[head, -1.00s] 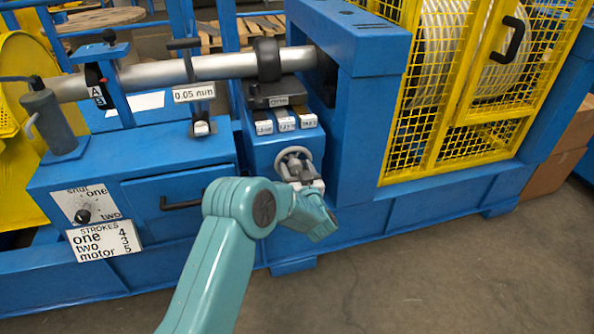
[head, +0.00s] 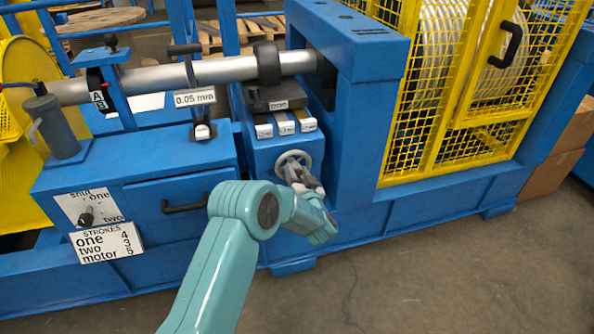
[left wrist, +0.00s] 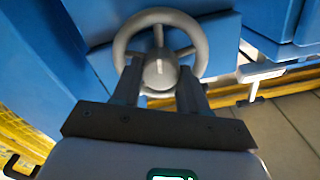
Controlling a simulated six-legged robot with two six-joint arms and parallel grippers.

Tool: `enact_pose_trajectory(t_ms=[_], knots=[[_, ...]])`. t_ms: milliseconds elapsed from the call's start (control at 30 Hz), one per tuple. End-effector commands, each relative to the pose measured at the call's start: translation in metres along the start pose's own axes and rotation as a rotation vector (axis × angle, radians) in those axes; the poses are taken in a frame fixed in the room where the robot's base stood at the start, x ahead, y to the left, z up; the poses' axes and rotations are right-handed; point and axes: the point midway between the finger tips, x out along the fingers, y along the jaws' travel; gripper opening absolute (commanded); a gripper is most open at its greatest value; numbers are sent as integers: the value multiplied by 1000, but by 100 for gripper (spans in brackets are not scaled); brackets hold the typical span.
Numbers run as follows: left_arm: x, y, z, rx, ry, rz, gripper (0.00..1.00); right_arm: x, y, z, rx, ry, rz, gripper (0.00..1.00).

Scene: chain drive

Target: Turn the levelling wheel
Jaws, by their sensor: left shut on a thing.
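The levelling wheel (head: 291,160) is a grey handwheel on the front of a blue block, below three labelled white tabs. In the left wrist view the wheel (left wrist: 160,22) shows its rim, spokes and round hub. My left gripper (head: 306,181) is at the wheel, and its fingers (left wrist: 160,82) are shut on the hub from both sides. The lower part of the rim is partly hidden behind the fingers. My right gripper is not in view.
A drawer handle (head: 186,208) juts out left of the wheel. A blue post (head: 352,150) and a yellow mesh guard (head: 455,110) stand to the right. A steel shaft (head: 215,69) runs above. Concrete floor in front is free.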

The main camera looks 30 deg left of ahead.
Motion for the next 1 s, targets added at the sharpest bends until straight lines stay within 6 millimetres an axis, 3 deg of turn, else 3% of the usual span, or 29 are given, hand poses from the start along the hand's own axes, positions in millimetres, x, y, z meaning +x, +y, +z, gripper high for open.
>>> enact_pose_trajectory(t_ms=[500, 1000], knots=[[0, 1, 1, 326, -3, 3, 13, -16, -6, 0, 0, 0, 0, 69], [-1, 2, 2, 386, -4, 3, 13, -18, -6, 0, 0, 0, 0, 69]])
